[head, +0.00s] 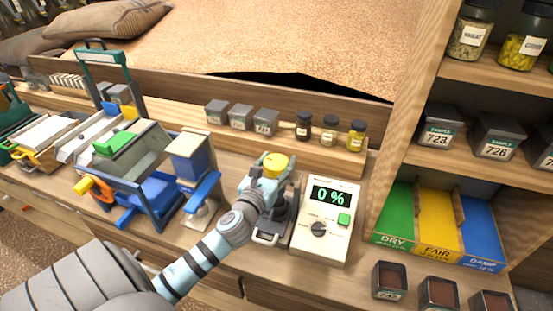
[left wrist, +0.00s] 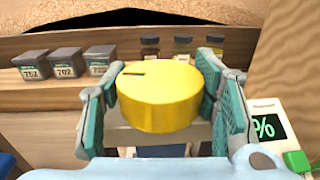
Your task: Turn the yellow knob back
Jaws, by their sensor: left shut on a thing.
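The yellow knob (head: 276,162) is a round cap on top of a small dark device left of the meter. In the left wrist view the knob (left wrist: 160,95) fills the middle, with a dark slot mark on its top toward the left. My left gripper (head: 268,178) is shut on the knob, with one teal finger pad on each side of it. The gripper (left wrist: 160,100) hides most of the device below. My right gripper is not in view.
A white meter (head: 322,225) reading 0 % stands close on the right. A blue-framed machine (head: 150,180) stands on the left. Small grey sample boxes (head: 240,117) and jars (head: 329,130) line the ledge behind. Green, yellow and blue bins (head: 438,225) are further right.

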